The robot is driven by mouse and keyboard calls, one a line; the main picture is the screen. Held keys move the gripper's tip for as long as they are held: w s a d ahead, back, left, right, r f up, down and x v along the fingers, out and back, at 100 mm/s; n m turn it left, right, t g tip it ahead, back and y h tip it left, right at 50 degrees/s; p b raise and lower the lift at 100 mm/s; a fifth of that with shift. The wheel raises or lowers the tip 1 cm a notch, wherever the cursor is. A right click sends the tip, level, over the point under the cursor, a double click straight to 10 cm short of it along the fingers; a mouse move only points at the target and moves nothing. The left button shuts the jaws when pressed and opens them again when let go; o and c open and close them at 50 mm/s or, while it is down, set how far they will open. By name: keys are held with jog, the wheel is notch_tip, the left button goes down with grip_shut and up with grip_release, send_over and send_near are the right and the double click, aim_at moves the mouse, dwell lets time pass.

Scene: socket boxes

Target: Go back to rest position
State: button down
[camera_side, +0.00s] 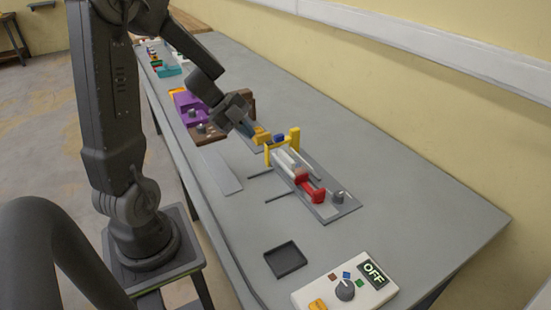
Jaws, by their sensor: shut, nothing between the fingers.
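My gripper (250,130) hangs from my arm over the middle of the long grey table (430,210), tilted down to the right. Its fingers are shut with nothing seen between them. The tips are close to a yellow frame (293,141) on a grey plate; I cannot tell whether they touch it. A small blue piece (279,137) shows by the frame's top. A red and white piece (302,176) lies along the plate in front of the frame.
A white box (325,298) with a knob and an "OFF" display stands at the near end. A shallow dark tray (285,260) lies beside it. A purple device (190,106) and a brown block stand behind my gripper. The table's right side along the wall is clear.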

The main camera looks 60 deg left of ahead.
jog(key=w+d+r+n+t+y, duration=0.2)
jog(key=d+r+n+t+y, duration=0.15)
jog(key=r+n, duration=0.2)
jog(key=w+d+r+n+t+y, duration=0.25)
jog(key=r+n+y, duration=0.2)
jog(key=r, duration=0.25)
jog(key=s+d+n+g+h, duration=0.3)
jog(key=s+d+n+g, duration=0.3)
jog(key=s+d, duration=0.8)
jog(key=shift+s+d+f+g+h, duration=0.3)
jog(key=shift+s+d+g+h, duration=0.1)
jog(key=shift+g, duration=0.1)
